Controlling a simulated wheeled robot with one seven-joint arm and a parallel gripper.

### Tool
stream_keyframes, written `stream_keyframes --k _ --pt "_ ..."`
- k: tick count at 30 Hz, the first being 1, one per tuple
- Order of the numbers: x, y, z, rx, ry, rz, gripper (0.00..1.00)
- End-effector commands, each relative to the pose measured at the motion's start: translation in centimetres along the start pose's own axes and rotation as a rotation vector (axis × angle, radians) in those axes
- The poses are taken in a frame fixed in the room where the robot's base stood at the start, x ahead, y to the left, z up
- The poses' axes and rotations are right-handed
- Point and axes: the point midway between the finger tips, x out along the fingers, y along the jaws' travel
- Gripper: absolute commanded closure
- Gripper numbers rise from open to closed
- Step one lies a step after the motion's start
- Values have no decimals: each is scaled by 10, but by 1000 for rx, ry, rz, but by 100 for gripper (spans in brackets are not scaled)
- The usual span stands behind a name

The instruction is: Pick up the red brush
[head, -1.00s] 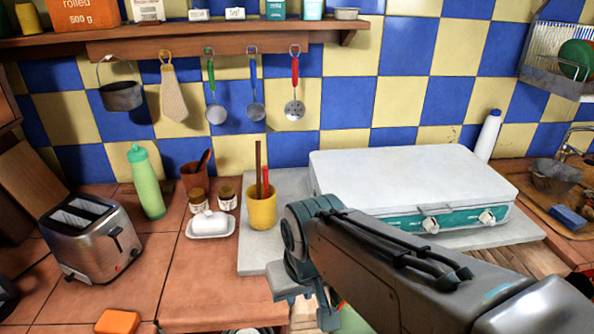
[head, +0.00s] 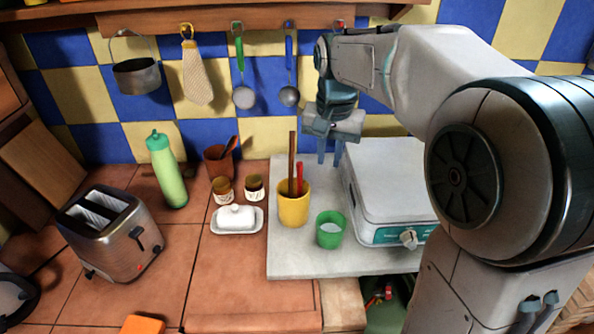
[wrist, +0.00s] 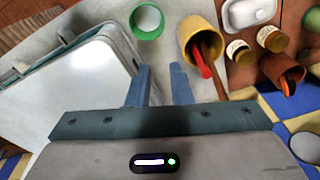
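The red brush (head: 299,177) stands in a yellow cup (head: 293,209), beside a brown stick (head: 291,160); only its upper part shows above the rim. In the wrist view the red brush (wrist: 201,62) leans in the yellow cup (wrist: 190,30), next to the brown stick (wrist: 213,72). My gripper (head: 330,158) is above the counter, to the right of and higher than the cup. In the wrist view its two fingers (wrist: 160,84) are apart with nothing between them. The brush is beyond and to the right of the fingertips there.
A butter dish (head: 237,219), small jars (head: 254,187) and a brown pot (head: 219,163) stand to the left. Utensils hang on the wall above.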

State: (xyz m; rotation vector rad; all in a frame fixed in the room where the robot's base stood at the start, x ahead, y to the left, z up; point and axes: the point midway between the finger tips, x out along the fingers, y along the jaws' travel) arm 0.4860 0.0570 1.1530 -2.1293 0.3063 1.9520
Motion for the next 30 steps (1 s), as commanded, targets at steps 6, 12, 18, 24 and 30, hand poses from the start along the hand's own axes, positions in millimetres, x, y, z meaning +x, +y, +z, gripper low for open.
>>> stream_keyframes --k 6,12,18,24,30 --pt "-6 -54 -49 100 -55 24 81" --pt "-3 -76 -67 152 -77 37 81" --pt "18 -79 -68 163 -83 42 81" --pt "58 -78 -63 162 -83 41 81" --pt "80 -77 -62 161 -80 39 81"
